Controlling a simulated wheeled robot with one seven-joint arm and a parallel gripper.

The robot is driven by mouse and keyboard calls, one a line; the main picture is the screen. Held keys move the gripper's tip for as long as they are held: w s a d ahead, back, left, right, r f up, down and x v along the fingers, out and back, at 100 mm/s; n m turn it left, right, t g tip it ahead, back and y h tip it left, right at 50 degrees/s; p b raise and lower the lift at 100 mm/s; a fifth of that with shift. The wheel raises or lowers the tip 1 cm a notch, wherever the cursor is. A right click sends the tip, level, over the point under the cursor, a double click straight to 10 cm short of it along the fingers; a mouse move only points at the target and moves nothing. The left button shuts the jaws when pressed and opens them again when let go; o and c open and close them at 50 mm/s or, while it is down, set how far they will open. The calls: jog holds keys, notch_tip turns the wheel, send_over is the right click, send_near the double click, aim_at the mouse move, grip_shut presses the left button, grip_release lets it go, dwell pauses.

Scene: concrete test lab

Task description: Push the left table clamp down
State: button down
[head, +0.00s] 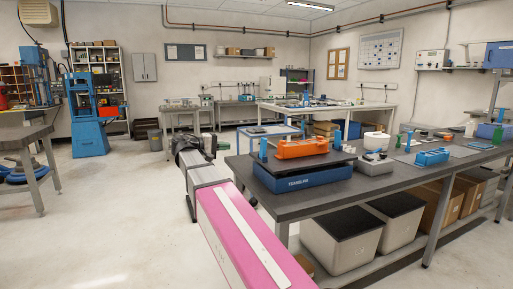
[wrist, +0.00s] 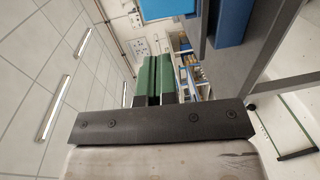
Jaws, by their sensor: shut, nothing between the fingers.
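A blue machine base (head: 308,180) lettered "TENSILAB" stands on the near end of the dark workbench (head: 385,185), with a black plate (head: 330,160) on top. An orange block (head: 303,149) lies on the plate. The left table clamp (head: 263,148) is a small blue upright at the plate's left edge; another blue clamp (head: 338,139) stands at the far right. My gripper (head: 213,143) is left of the bench, apart from the clamp. Its green fingers (wrist: 156,80) are together and empty in the wrist view. The clamp cannot be picked out surely there.
A grey device (head: 374,164) and blue tray (head: 432,157) sit farther right on the bench. Bins with dark lids (head: 340,226) stand on the shelf below. Open floor (head: 120,220) lies to the left, with a blue press (head: 87,115) at the back left.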

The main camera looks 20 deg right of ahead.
aim_at(262, 145)
jog(key=shift+d, duration=0.1)
jog(key=d, duration=0.4)
jog(key=d+f, duration=0.1)
jog(key=d, duration=0.8)
jog(key=shift+w+d+f, duration=0.25)
jog(key=shift+d+f, duration=0.05)
jog(key=shift+d, duration=0.1)
jog(key=shift+d, duration=0.15)
